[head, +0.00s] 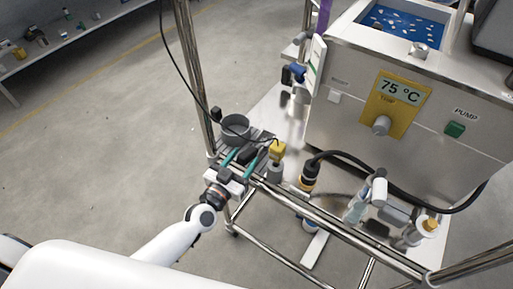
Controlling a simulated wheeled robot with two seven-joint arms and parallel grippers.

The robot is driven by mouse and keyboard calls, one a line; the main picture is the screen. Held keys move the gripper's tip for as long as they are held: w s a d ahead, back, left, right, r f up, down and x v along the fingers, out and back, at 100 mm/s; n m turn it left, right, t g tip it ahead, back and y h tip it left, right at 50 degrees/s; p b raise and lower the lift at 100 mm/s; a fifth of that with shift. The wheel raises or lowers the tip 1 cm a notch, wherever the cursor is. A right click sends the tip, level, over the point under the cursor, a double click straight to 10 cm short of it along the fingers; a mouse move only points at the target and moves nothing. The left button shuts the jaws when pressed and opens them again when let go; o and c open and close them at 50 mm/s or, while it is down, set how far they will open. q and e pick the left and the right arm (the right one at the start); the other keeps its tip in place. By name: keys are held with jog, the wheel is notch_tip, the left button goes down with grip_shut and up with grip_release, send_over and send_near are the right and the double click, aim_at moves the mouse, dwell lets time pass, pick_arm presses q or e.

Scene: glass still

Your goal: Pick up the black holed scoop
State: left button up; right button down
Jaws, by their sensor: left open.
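My left gripper (242,156) reaches in from the lower left, over the near-left corner of the metal frame. Its two teal-lined fingers are apart and point toward a dark grey round cup-like piece (235,130). This piece stands on a dark ribbed base beside the upright pole. I cannot make out holes or a handle, so I cannot tell whether it is the black holed scoop. Small dark parts lie around the fingers, and I see nothing clearly held. My right gripper is not in view.
A steel bath (341,126) with a yellow 75 °C display stands at right. A metal pole (190,65) rises just left of the cup-like piece, and a rail (330,222) runs along the front. A yellow-topped fitting (277,152) is close to the right of the fingers. Open floor lies left.

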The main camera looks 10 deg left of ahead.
pick_arm(q)
jog(key=x, duration=0.3)
jog(key=shift+f, duration=0.1)
jog(key=shift+s, duration=0.1)
jog(key=shift+c, duration=0.8)
grip_shut()
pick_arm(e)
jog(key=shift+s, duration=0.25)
